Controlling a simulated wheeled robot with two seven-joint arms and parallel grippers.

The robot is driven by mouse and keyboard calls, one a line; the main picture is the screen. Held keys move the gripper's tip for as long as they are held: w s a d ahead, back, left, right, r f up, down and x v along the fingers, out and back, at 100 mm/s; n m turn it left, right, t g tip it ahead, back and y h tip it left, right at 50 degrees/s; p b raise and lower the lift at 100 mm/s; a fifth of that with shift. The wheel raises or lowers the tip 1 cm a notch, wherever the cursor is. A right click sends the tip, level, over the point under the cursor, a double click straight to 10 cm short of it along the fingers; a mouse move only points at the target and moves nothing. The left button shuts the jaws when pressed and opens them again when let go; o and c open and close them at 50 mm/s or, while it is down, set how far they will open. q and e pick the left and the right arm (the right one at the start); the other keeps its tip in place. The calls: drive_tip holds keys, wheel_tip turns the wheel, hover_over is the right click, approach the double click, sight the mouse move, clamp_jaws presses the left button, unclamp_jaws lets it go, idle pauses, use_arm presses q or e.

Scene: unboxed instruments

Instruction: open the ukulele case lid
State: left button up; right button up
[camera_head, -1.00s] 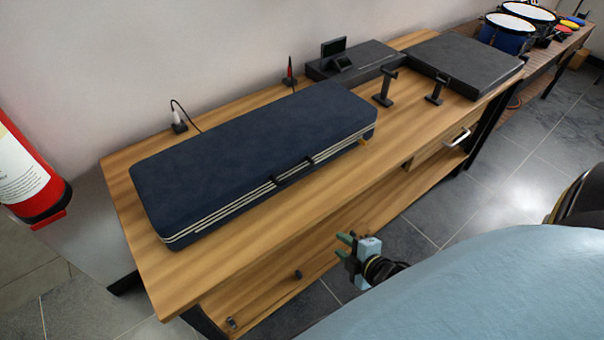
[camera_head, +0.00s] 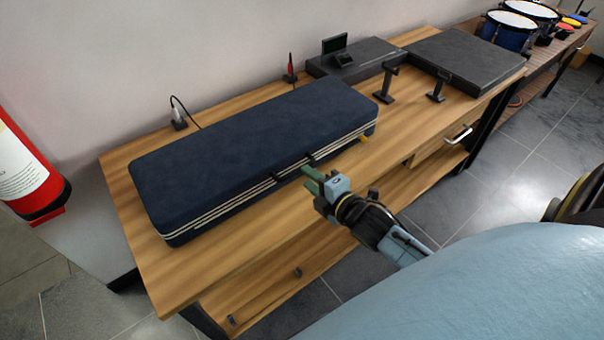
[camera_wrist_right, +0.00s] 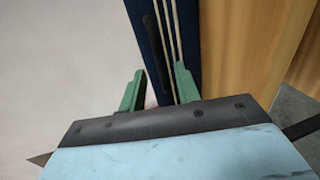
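The dark blue ukulele case (camera_head: 250,150) lies on the wooden table with its lid shut. A pale zip band runs along its front side, with a black handle (camera_head: 277,175) there. My right gripper (camera_head: 308,180) is at the case's front side near the handle, seemingly just short of it. In the right wrist view its green fingers (camera_wrist_right: 155,90) are spread apart, with the case's side and pale stripes (camera_wrist_right: 173,40) beyond them. A dark strip, likely the handle (camera_wrist_right: 155,55), shows between the fingers. Nothing is clearly gripped. My left gripper is not in view.
The wooden table (camera_head: 215,265) has free room in front of the case. A black box (camera_head: 465,62), small black stands (camera_head: 388,84) and a dark device (camera_head: 352,62) stand to the right. A fire extinguisher (camera_head: 25,170) hangs at the left.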

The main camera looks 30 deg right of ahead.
drive_tip(key=shift+x, duration=2)
clamp_jaws()
